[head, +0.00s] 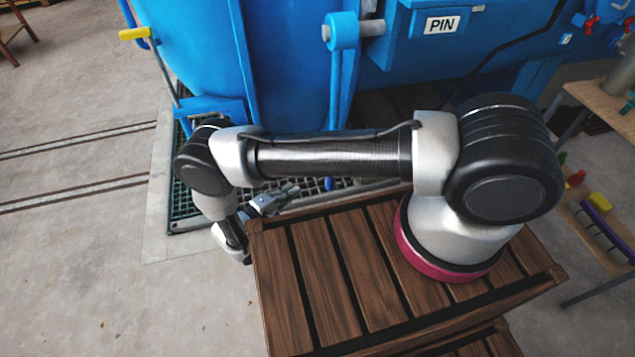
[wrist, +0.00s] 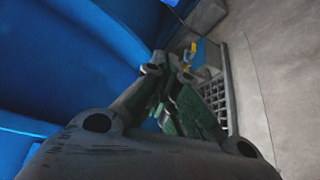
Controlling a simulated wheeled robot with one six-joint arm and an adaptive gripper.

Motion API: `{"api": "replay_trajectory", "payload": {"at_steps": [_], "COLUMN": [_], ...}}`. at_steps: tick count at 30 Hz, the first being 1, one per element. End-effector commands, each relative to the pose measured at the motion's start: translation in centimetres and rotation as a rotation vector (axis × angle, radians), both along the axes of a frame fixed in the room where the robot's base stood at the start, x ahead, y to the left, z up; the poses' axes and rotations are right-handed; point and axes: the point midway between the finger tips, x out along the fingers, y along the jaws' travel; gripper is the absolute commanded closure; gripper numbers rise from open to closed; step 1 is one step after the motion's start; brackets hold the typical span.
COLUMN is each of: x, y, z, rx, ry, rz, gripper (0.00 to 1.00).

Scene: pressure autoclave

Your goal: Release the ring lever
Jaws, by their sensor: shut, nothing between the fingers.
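A blue lever with a yellow grip (head: 133,33) stands at the left side of the large blue autoclave (head: 285,60); I take it to be the ring lever. Its lower end is at a blue bracket near the vessel's foot. My gripper (head: 285,192) is low in front of the autoclave, beside the wooden platform, well below and to the right of the yellow grip and apart from it. In the wrist view my gripper (wrist: 168,72) is shut and empty, its fingers together. A small yellow part (wrist: 193,47) shows beyond the fingertips; I cannot tell whether it belongs to the lever.
The slatted wooden platform (head: 330,265) is close to my gripper. A floor grating (head: 185,195) lies beneath the autoclave. A PIN label (head: 441,25) marks a blue box at the top. A bench with small tools (head: 595,210) stands at right.

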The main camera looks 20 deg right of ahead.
Motion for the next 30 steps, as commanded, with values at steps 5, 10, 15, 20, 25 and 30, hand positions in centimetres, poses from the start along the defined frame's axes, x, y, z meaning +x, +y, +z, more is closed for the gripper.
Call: {"api": "replay_trajectory", "payload": {"at_steps": [5,10,15,20,25,30], "x": [0.1,1.1,2.8,4.5,3.0,1.5], "y": [-0.3,-2.1,-5.2,-8.1,-9.0,-9.3], "z": [0.0,-0.2,-0.5,-0.9,-0.6,-0.3], "rx": [0.000,-0.001,-0.001,-0.001,-0.002,0.000], "ry": [0.001,0.002,0.004,0.004,0.004,0.004], "rz": [-0.002,-0.005,-0.007,-0.007,0.001,-0.001], "gripper": [1.00,1.00,1.00,1.00,1.00,1.00]}}
